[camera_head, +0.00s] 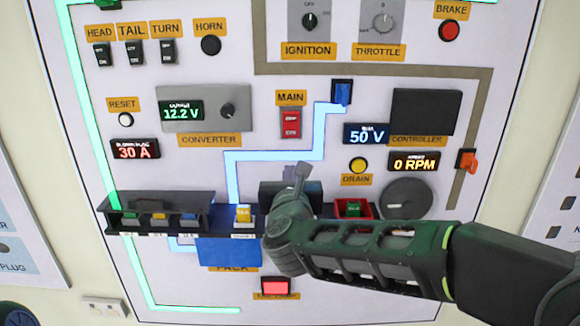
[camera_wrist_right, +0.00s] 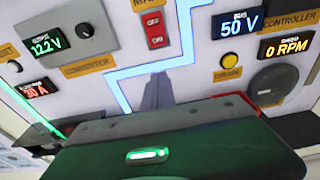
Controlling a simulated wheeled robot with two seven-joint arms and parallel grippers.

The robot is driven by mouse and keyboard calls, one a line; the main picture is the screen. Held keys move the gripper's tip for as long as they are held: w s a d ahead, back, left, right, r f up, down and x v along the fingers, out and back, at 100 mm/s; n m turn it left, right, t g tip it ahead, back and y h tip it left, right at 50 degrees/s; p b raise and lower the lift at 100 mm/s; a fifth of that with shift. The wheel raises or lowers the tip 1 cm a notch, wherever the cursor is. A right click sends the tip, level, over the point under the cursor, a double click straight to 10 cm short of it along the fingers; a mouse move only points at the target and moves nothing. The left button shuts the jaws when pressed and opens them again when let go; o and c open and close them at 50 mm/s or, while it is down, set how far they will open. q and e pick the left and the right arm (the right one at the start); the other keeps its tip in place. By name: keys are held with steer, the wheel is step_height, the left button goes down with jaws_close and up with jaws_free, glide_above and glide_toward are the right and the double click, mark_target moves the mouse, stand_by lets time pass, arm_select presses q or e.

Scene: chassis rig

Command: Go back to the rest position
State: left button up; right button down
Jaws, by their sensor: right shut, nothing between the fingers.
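My right arm comes in from the lower right of the head view. My right gripper (camera_head: 300,172) is in front of the panel's lower middle, below the red MAIN switch (camera_head: 290,123). Its narrow fingers are closed together with nothing between them. In the right wrist view the gripper's fingers (camera_wrist_right: 158,92) point up toward the panel, over the lit blue line. I cannot tell whether the tips touch the panel. My left gripper is not in view. The wrist and gripper hide part of the panel's lower middle.
The white panel (camera_head: 330,45) carries the converter (camera_head: 205,108), reading 12.2 V, a 50 V display (camera_head: 366,134) and a 0 RPM display (camera_head: 414,162). A dark fuse shelf (camera_head: 120,226) juts out at lower left. A red-edged holder (camera_head: 367,209) sits just above my forearm.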

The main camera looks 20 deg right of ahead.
steer(key=shift+s+a+f, duration=0.1)
steer(key=shift+s, duration=0.4)
